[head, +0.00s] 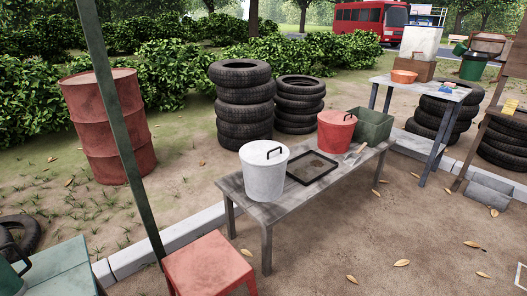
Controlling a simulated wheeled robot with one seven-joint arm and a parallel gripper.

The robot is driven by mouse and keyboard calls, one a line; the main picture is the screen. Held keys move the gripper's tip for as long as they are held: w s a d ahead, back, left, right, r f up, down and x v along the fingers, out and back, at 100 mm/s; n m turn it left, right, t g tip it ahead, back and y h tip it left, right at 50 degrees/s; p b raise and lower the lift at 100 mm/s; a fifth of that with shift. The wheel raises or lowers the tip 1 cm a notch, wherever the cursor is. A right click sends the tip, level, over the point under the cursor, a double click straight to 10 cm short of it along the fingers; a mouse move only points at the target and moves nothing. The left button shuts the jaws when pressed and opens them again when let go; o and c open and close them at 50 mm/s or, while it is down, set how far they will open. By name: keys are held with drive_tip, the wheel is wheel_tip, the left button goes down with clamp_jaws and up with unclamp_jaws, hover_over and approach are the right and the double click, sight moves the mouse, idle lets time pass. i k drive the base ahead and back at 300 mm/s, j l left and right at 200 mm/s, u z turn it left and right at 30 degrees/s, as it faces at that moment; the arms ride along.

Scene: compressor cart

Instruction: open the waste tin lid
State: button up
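Two lidded tins stand on the low grey bench (255,212) in the head view, and I cannot tell by sight which is the waste tin. The white tin (264,177) stands upright at the near left end, with its lid on and a dark handle on top. The red tin (335,134) stands further along the bench, also with a lid on and a dark handle. Both lids look closed. My gripper is not in view.
A dark-rimmed tray (299,178) lies between the tins. A trowel (356,152) and a green crate (372,127) are beside the red tin. A red stool (209,263) and green post (124,135) stand at the near left. Ground right of the bench is open.

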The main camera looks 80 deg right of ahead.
sight(258, 153)
drive_tip(key=k+l+u, duration=0.1)
drive_tip(key=u, duration=0.3)
drive_tip(key=k+l+u, duration=0.15)
drive_tip(key=u, duration=0.25)
drive_tip(key=k+l+u, duration=0.1)
drive_tip(key=u, duration=0.3)
drive_tip(key=k+u, duration=0.25)
drive_tip(key=u, duration=0.15)
drive_tip(key=k+u, duration=0.4)
drive_tip(key=k, duration=0.5)
drive_tip(key=k+l+z, duration=0.1)
drive_tip(key=k+z, duration=0.35)
drive_tip(key=z, duration=0.45)
drive_tip(key=k+l+z, duration=0.1)
drive_tip(key=z, duration=0.3)
drive_tip(key=l+z, duration=0.1)
drive_tip(key=z, duration=0.35)
drive_tip(key=l+z, duration=0.1)
drive_tip(key=z, duration=0.3)
drive_tip(key=k+l+z, duration=0.1)
drive_tip(key=z, duration=0.35)
